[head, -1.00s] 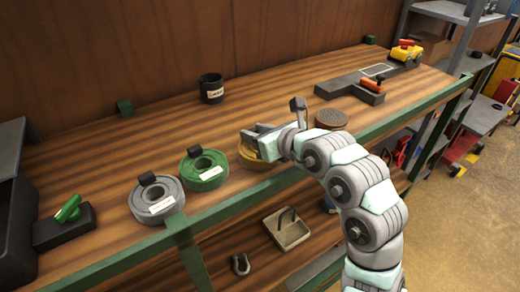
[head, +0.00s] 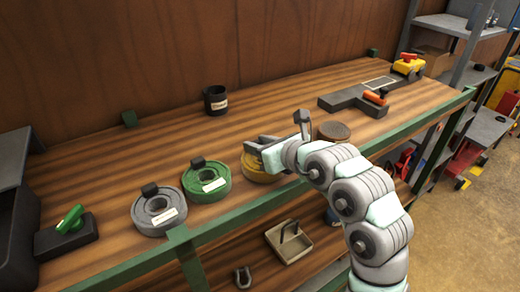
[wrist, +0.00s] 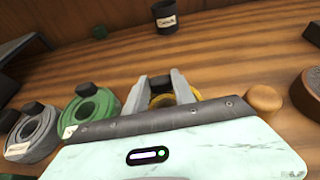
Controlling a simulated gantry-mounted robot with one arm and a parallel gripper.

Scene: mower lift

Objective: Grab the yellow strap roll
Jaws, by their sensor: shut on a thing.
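The yellow strap roll (head: 254,170) lies on the wooden shelf, to the right of the green roll (head: 207,182). My gripper (head: 262,146) is over it and hides much of it in the head view. In the wrist view the yellow roll (wrist: 162,100) shows between the two grey fingers (wrist: 160,82), with its dark tab between their tips. The fingers are shut on the roll. Its underside is hidden, so I cannot tell whether it is clear of the shelf.
A grey roll (head: 158,209) lies left of the green one. A black labelled cup (head: 216,99) stands behind. A round brown disc (head: 333,131) is right of my gripper. A green rail (head: 230,216) edges the shelf. Bare wood lies between cup and rolls.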

